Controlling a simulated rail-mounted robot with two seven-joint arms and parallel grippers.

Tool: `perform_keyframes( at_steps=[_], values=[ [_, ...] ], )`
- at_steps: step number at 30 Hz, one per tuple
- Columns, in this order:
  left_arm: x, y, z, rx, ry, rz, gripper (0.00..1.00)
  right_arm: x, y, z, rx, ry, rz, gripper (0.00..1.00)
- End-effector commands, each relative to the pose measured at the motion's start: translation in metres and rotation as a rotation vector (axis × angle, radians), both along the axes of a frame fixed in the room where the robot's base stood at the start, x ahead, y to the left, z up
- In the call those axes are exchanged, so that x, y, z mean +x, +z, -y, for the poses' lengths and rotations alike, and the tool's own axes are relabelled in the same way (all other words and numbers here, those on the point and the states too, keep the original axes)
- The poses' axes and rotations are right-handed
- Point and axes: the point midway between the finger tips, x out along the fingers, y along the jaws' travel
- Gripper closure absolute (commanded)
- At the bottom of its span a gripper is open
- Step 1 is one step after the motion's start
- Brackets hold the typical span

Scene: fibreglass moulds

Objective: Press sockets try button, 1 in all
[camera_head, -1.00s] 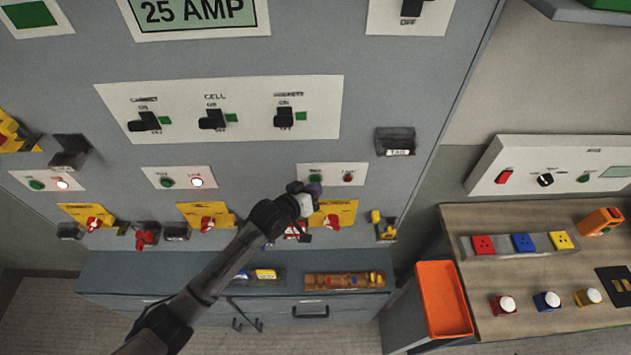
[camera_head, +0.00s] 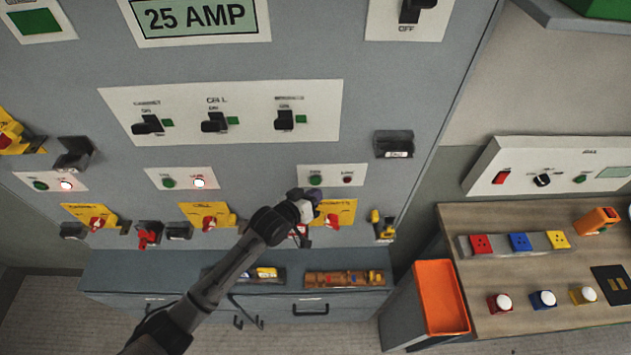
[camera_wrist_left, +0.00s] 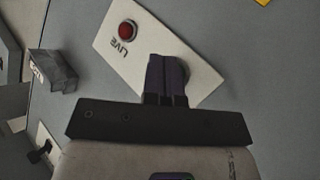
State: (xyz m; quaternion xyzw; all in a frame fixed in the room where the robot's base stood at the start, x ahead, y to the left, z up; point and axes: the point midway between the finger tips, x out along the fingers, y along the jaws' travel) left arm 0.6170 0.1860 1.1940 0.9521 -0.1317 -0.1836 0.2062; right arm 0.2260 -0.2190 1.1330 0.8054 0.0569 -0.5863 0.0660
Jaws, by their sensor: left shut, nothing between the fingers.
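The right-hand small white panel (camera_head: 331,169) on the grey cabinet holds a green button (camera_head: 315,180) and a dark red lamp (camera_head: 347,180). In the left wrist view the lamp (camera_wrist_left: 128,29) is labelled LIVE and looks unlit. My left gripper (camera_head: 312,194) is shut and empty, just below the green button in the head view. In the left wrist view its closed fingers (camera_wrist_left: 166,75) lie over the panel and hide most of a round dark part (camera_wrist_left: 187,70); I cannot tell whether they touch it. My right gripper is not in view.
A yellow plate with a red rotary handle (camera_head: 333,219) sits just below the gripper. Switches (camera_head: 284,120) are above. Two similar panels to the left have bright lamps (camera_head: 198,183). A bench with an orange tray (camera_head: 440,298) stands at the right.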

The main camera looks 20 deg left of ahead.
Motion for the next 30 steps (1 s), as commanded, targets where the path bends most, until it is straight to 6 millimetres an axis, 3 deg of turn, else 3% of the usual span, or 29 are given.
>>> perform_keyframes(
  at_steps=[15, 30],
  values=[
    [-0.040, 0.002, 0.017, -0.002, -0.001, -0.001, 1.00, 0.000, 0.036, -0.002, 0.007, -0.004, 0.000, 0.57],
    [-0.045, 0.000, 0.019, 0.000, 0.000, 0.000, 1.00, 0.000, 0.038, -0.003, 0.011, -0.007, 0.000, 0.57]
  ],
)
